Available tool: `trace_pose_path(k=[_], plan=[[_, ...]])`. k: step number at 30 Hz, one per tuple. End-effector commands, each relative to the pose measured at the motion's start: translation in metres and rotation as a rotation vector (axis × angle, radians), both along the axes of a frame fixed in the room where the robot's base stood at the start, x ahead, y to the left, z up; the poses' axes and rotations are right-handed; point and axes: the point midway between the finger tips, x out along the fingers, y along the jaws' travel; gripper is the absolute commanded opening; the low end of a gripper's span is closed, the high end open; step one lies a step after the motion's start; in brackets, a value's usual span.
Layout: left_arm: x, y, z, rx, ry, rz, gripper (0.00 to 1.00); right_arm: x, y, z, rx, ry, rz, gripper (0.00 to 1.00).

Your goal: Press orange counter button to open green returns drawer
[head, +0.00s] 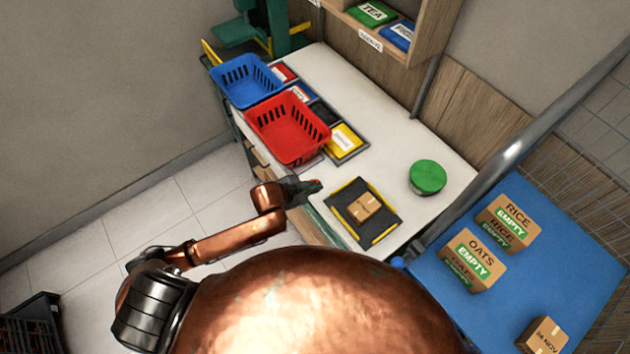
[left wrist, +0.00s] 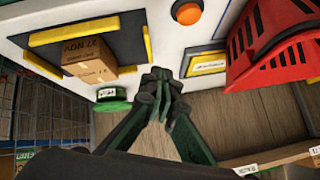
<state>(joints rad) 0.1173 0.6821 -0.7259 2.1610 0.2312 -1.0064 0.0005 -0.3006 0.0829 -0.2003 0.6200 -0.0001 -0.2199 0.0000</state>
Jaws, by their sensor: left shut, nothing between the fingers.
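In the head view my left gripper (head: 314,187) is over the counter's front edge and hides the button's place. My left gripper (left wrist: 160,88) is shut and empty, its fingertips below the button in the left wrist view; I cannot tell the height between them. A greenish panel (head: 318,219) shows on the counter front below the gripper; I cannot tell if it is the returns drawer. My right gripper is not in view.
A red basket (head: 288,128) and a blue basket (head: 246,80) stand left along the counter. A yellow-edged black tray (head: 379,233) holds a small carton (head: 364,207). A round green object (head: 427,176) stands behind. A blue table (head: 540,240) with cartons is right.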

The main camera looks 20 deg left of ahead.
Motion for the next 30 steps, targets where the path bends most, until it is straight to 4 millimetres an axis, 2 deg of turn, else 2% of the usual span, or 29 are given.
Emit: trace_pose_path(k=[1,3,10,15,25,30], plan=[[0.014,0.0,0.001,0.037,-0.027,-0.052,0.0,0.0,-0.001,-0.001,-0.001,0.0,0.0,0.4],[0.03,0.0,0.001,0.073,-0.056,-0.118,0.0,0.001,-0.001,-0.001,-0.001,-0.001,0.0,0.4],[0.066,0.024,0.004,0.158,-0.107,-0.227,0.0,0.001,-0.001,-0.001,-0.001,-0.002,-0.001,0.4],[0.073,0.031,0.005,0.173,-0.116,-0.244,0.0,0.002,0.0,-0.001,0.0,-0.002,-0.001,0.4],[0.073,0.03,0.004,0.172,-0.115,-0.244,0.0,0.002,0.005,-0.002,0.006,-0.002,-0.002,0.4],[0.073,0.03,-0.002,0.171,-0.115,-0.243,0.0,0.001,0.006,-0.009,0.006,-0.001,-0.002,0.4]])
